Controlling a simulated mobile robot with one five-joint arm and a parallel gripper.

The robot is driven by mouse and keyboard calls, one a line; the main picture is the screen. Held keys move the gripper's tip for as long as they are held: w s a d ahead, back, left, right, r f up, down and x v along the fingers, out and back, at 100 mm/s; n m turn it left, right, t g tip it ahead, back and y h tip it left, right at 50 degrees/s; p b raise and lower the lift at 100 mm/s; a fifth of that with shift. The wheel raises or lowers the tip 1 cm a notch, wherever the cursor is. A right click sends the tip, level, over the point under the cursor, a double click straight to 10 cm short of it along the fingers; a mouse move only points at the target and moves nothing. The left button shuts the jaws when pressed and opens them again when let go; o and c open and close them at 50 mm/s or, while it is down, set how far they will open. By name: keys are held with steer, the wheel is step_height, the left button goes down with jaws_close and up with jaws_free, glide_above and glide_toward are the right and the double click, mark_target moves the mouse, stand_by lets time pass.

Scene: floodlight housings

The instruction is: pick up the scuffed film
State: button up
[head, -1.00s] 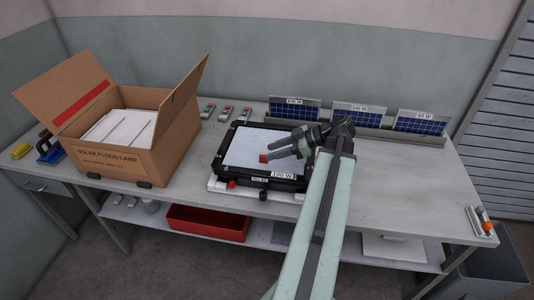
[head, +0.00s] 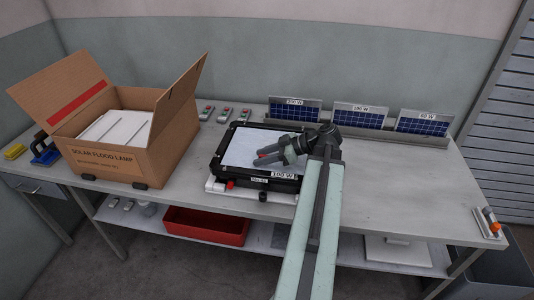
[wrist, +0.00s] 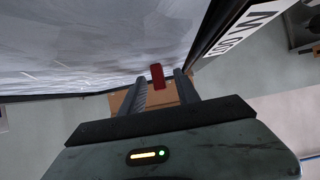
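The scuffed film (head: 247,146) is a pale, streaked sheet covering the face of a black floodlight housing (head: 217,160), which lies on a white stand on the bench. In the wrist view the film (wrist: 80,45) fills the upper left. A red pull tab (wrist: 157,75) sticks out near the film's edge; in the head view it is mostly hidden by the fingers. My gripper (head: 262,157) is low over the housing at the tab. In the wrist view its two fingers (wrist: 161,82) stand apart, with the tab between them near their tips and no clear contact.
An open cardboard box (head: 120,162) with white contents stands at the left. Three small red-and-green devices (head: 227,113) and a rack of solar panels (head: 355,121) line the back. A red bin (head: 207,225) is on the lower shelf. The bench right of my arm is mostly clear.

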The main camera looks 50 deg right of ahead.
steer(key=shift+r, duration=0.1)
jaws_close()
step_height(320, 180, up, 10)
steer(key=p, duration=1)
